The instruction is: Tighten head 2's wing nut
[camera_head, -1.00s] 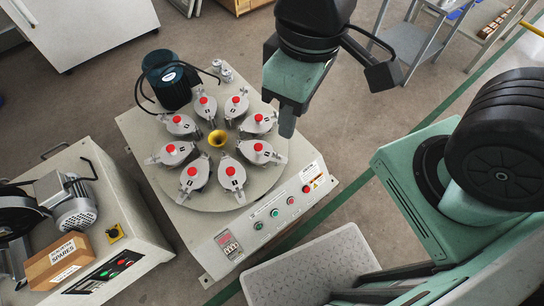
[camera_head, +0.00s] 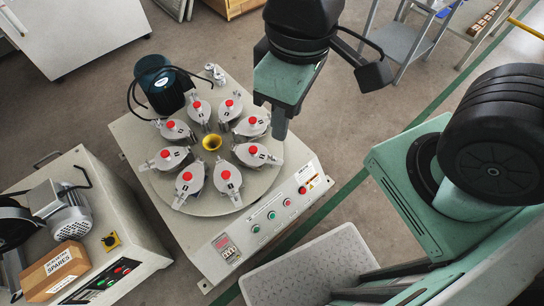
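Small grey clamp parts stick out at the heads' outer ends. The black marks on the heads are too small to read, so I cannot tell which is head 2, and its wing nut cannot be picked out. My gripper (camera_head: 280,124) points down at the turntable's upper right edge, in the picture just right of the upper right head (camera_head: 251,122). Its height and contact are unclear. Its fingers overlap, so opening is hidden.
A dark motor (camera_head: 163,84) with black cables stands at the machine's back corner. The front panel has buttons and a display (camera_head: 226,247). A grey bin (camera_head: 310,270) stands in front. Another machine with a cardboard box (camera_head: 53,271) is at left. A grey step stand (camera_head: 415,42) is behind.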

